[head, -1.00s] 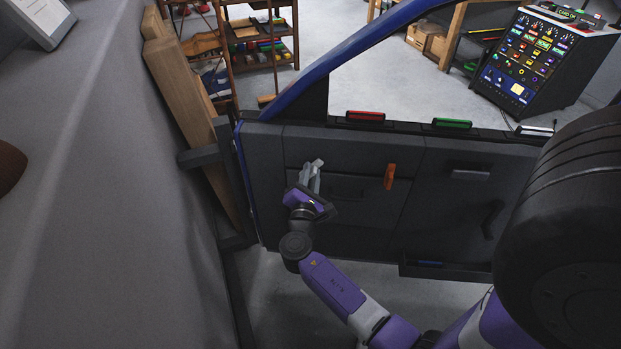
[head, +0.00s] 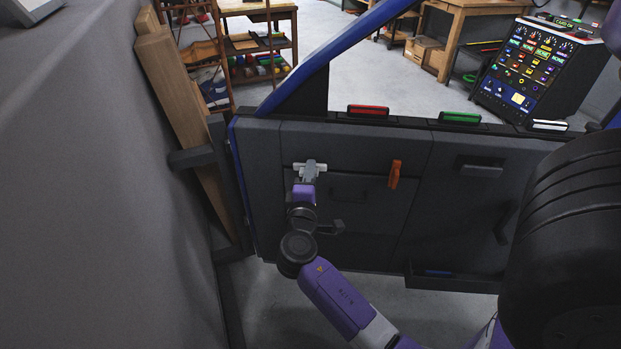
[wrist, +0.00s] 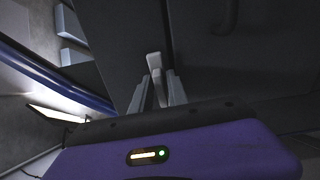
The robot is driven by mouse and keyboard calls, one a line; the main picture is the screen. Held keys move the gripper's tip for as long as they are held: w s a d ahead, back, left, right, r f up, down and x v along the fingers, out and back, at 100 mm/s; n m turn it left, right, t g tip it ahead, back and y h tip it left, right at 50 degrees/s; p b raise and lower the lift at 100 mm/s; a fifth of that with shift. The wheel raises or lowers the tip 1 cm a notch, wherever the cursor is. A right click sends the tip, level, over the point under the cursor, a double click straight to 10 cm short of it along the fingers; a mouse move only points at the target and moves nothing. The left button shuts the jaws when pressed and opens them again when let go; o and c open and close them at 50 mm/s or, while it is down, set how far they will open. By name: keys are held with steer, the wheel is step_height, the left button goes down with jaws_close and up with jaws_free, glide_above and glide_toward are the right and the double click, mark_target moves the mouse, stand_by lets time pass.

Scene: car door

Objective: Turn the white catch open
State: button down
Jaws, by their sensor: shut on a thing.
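The white catch (head: 321,168) is on the upper left part of the dark door panel. It looks like a short, roughly level bar in the head view, and its middle is hidden behind my gripper (head: 310,172). In the wrist view the pale catch (wrist: 154,63) shows at the tips of the two grey fingers of my gripper (wrist: 157,80). The fingers are shut on it, one on each side.
An orange handle (head: 394,174) is to the right of the catch on the same door (head: 350,228). Red (head: 368,111) and green (head: 459,117) pieces sit along the door's top edge. A wooden post (head: 178,95) stands left of the door.

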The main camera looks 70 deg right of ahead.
steer(key=shift+m, duration=0.5)
steer(key=c, duration=1.5)
jaws_free()
steer(key=v, duration=0.7)
steer(key=shift+a, duration=0.4)
